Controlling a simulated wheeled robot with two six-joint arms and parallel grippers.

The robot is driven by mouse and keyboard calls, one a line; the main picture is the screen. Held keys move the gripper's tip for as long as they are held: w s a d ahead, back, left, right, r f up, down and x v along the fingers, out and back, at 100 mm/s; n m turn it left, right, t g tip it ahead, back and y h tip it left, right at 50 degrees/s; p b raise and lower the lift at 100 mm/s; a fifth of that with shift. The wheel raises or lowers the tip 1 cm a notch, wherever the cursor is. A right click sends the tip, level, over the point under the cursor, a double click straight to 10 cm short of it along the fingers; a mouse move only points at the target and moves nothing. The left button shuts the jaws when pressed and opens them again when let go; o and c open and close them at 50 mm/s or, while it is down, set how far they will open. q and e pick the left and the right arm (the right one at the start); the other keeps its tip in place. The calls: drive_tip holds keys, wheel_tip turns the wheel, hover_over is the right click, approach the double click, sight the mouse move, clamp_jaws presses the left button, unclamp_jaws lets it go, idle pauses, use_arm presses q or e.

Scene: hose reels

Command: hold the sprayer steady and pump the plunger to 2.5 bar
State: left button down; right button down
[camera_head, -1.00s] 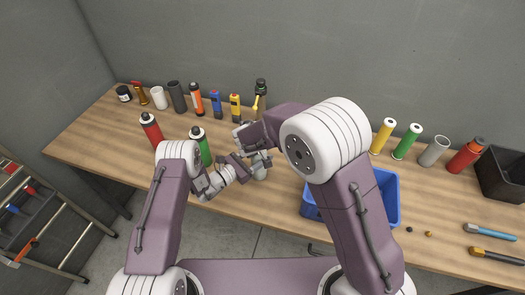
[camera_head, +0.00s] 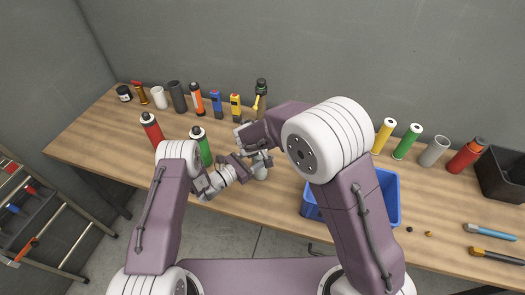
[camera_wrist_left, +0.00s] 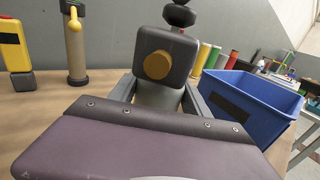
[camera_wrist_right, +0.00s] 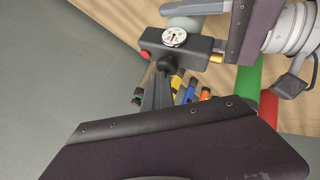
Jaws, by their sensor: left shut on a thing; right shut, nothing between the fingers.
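The sprayer (camera_head: 261,173) stands upright at the bench's front, mostly hidden by my arms in the head view. The black plunger knob (camera_wrist_left: 179,15) is above the head. The right wrist view shows the round white gauge (camera_wrist_right: 174,37) on the head; its reading is too small to tell. My right gripper (camera_wrist_right: 158,92) is shut and empty, its fingertips at the plunger knob (camera_wrist_right: 167,62); whether they touch is unclear.
A blue bin (camera_head: 383,202) stands to the right of the sprayer. Red (camera_head: 152,131) and green (camera_head: 203,146) bottles stand close on the left. Several bottles and tools line the wall side. The bench front at far left is clear.

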drive_tip(key=shift+d+r, duration=0.1)
drive_tip(key=shift+r, duration=2.1)
idle(1.0)
